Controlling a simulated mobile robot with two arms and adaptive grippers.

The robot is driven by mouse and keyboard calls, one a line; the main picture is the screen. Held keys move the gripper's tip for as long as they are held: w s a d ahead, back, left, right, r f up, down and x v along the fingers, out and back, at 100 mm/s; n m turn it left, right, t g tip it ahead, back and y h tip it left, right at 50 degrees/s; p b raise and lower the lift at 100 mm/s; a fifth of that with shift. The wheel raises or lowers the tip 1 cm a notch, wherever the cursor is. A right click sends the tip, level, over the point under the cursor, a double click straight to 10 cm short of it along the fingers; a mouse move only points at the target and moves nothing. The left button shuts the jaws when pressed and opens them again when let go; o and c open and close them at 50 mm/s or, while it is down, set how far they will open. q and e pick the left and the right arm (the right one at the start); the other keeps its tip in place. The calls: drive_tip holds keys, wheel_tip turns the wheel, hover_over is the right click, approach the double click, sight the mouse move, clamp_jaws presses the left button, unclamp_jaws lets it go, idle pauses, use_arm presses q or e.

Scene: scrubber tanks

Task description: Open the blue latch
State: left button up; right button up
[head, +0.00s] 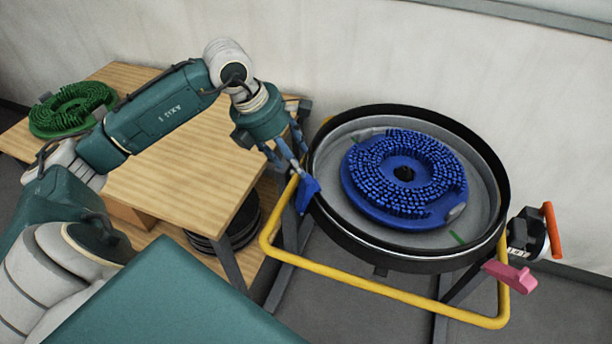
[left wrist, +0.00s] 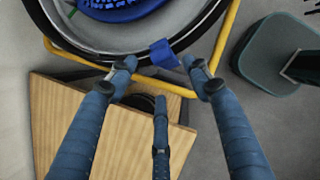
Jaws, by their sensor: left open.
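The blue latch (head: 306,193) is a small blue tab on the left side of the round tank (head: 345,235), next to the yellow frame bar. In the left wrist view the blue latch (left wrist: 164,54) sits at the tank's rim, between and slightly beyond the two upper fingertips. My left gripper (head: 290,165) reaches down from the upper left, close to the latch. In the left wrist view its fingers (left wrist: 161,75) are spread and hold nothing. I cannot tell whether a finger touches the latch. My right gripper is not in view.
A blue round brush (head: 372,205) lies in the tank. A yellow tube frame (head: 350,283) surrounds the tank's front. A pink latch (head: 510,276) and an orange handle (head: 551,230) are at the right. A wooden table (head: 185,185) with a green brush (head: 72,110) stands left.

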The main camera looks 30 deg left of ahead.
sight(307, 179)
use_arm(q)
drive_tip(key=p+x, duration=0.2)
drive_tip(key=x, duration=0.7)
drive_tip(key=shift+d, duration=0.15)
clamp_jaws()
